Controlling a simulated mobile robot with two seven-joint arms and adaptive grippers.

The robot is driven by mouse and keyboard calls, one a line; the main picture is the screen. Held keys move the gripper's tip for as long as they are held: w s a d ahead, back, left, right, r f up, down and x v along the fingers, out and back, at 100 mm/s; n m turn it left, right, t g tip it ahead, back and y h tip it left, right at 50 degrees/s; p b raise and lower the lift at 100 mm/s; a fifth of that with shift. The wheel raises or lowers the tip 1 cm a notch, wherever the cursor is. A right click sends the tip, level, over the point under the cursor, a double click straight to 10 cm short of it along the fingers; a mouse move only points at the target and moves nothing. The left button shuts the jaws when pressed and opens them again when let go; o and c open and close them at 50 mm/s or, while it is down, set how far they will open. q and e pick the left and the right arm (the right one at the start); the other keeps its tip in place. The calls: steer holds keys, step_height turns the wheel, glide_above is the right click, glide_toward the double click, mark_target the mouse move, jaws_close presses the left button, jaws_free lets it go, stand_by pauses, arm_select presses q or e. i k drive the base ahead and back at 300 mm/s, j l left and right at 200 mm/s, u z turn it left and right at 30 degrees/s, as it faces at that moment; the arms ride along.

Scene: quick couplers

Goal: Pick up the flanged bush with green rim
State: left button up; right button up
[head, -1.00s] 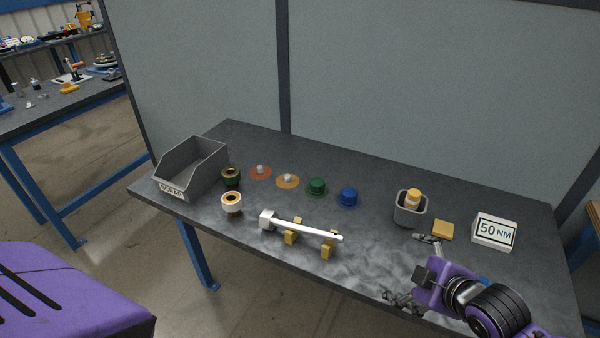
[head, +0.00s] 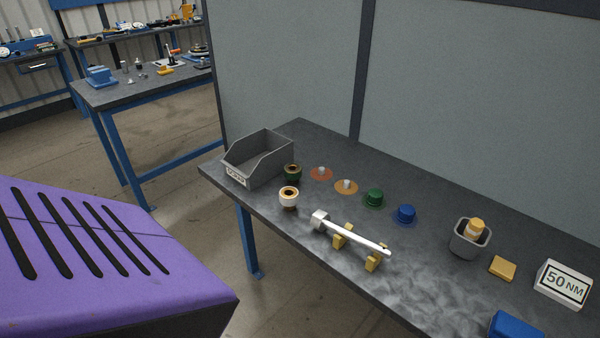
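The flanged bush with green rim (head: 292,172) stands on the grey table, close to the right side of the scrap bin. It looks dark green with a brownish opening on top. A second bush (head: 289,197), with a pale rim, stands just in front of it. Neither of my grippers is in view.
The grey scrap bin (head: 258,160) is at the table's left end. Orange discs with pegs, a green cap (head: 373,198) and a blue cap (head: 404,214) run rightward. A white wrench-like tool (head: 350,234) rests on yellow blocks in front. A grey cup (head: 470,240) and 50 NM sign (head: 564,285) are right.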

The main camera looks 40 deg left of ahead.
mark_target(293, 174)
steer(key=l+u, duration=0.2)
steer(key=u, duration=0.2)
steer(key=i+l+u, duration=0.1)
steer(key=u, duration=0.3)
steer(key=k+l, duration=0.05)
steer(key=l, duration=0.05)
